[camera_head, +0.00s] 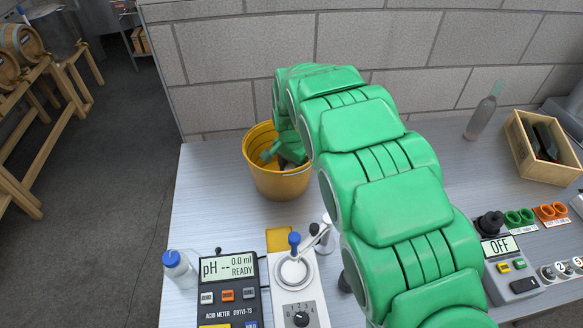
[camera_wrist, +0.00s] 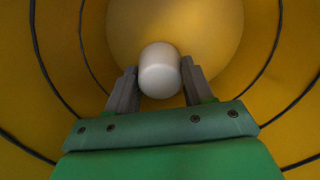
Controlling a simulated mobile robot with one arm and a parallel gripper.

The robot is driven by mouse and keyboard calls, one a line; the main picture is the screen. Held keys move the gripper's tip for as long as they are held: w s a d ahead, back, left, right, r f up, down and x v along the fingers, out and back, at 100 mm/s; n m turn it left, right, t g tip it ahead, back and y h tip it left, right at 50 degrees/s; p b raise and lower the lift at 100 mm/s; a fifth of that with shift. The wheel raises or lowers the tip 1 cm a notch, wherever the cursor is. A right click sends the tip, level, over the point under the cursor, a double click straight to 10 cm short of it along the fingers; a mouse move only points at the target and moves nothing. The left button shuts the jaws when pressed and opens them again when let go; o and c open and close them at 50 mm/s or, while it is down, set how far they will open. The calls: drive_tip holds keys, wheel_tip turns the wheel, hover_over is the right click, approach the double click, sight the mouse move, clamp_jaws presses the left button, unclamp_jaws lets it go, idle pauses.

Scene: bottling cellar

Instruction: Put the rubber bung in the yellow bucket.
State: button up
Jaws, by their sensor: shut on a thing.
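The yellow bucket (camera_head: 283,184) stands on the bench near the wall, left of the middle in the head view. My green arm reaches over it, and my gripper is down inside it. In the wrist view the bucket's yellow inner wall (camera_wrist: 60,50) surrounds my gripper (camera_wrist: 160,80). The two grey fingers are shut on a pale, rounded thing, which looks like the rubber bung (camera_wrist: 159,70). The bucket's floor shows beyond it; I cannot tell whether the bung touches it. In the head view the bung is hidden by the bucket and my arm.
An acid meter (camera_head: 229,290), a stirrer (camera_head: 297,290) and a small blue-capped bottle (camera_head: 179,268) stand in front of the bucket. A wooden box (camera_head: 541,150) and a clear bottle (camera_head: 480,118) stand at the right. The bench is clear left of the bucket.

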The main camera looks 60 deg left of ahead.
drive_tip(key=o, duration=0.9)
wheel_tip(320, 180, up, 12)
idle(0.3)
